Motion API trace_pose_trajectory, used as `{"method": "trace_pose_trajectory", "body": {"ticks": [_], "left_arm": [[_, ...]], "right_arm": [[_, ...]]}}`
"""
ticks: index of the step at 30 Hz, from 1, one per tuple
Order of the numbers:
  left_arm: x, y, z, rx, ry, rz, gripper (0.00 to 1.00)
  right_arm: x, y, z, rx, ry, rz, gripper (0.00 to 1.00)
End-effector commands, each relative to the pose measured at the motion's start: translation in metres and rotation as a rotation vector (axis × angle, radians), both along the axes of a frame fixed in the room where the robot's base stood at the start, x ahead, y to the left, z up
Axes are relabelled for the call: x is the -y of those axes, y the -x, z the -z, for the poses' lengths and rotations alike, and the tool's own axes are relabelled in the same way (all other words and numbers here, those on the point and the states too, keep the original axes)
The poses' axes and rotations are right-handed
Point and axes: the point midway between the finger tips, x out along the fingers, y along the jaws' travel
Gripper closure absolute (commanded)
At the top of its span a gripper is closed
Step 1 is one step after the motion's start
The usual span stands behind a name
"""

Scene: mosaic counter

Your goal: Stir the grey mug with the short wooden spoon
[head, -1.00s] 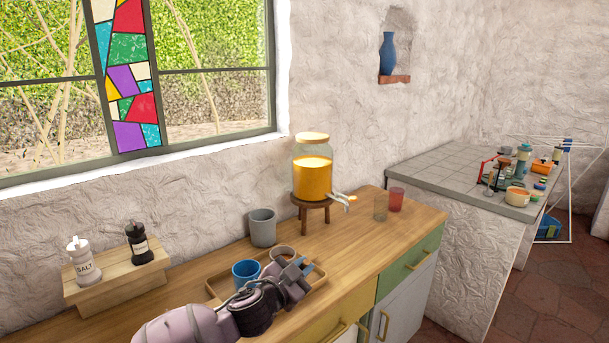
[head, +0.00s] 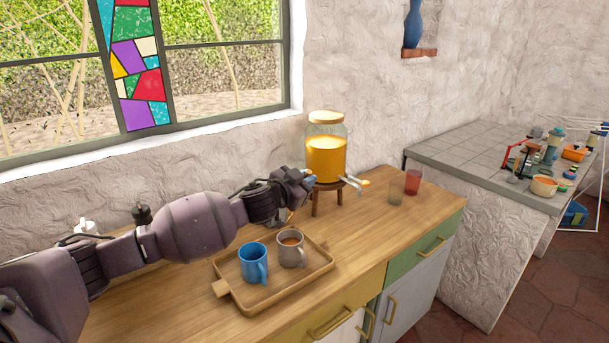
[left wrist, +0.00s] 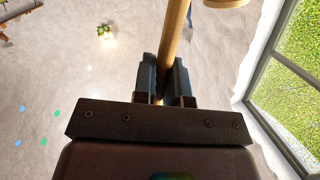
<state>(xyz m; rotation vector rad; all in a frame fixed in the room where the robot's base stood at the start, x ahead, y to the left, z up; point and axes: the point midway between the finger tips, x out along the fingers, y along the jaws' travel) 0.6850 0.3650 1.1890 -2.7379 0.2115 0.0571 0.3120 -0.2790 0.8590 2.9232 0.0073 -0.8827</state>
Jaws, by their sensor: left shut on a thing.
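The grey mug (head: 291,251) stands upright on the wooden tray, with brown contents at its top. In the left wrist view my left gripper (left wrist: 164,76) is shut on a slim wooden handle (left wrist: 174,40), which looks like the short wooden spoon. The spoon's far end is out of that view, and in the head view it is mostly hidden by the gripper. My right gripper is not in view.
A blue mug (head: 252,264) stands left of the grey mug on the tray (head: 262,300). The drink jar (head: 326,158) is on a stool close to my gripper. A clear glass (head: 395,193) and a red glass (head: 413,182) stand at right. The counter's front right is clear.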

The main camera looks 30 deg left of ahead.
Motion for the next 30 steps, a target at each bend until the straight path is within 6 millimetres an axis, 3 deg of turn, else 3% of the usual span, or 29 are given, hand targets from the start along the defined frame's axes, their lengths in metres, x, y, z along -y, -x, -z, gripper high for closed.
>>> {"method": "trace_pose_trajectory", "body": {"ticks": [19, 30], "left_arm": [[0.027, 0.011, 0.039, 0.0, 0.0, 0.0, 1.0], [0.016, 0.007, 0.064, -0.001, 0.0, -0.002, 1.0]], "right_arm": [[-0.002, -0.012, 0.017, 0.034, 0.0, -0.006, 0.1], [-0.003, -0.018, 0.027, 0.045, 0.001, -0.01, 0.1]]}}
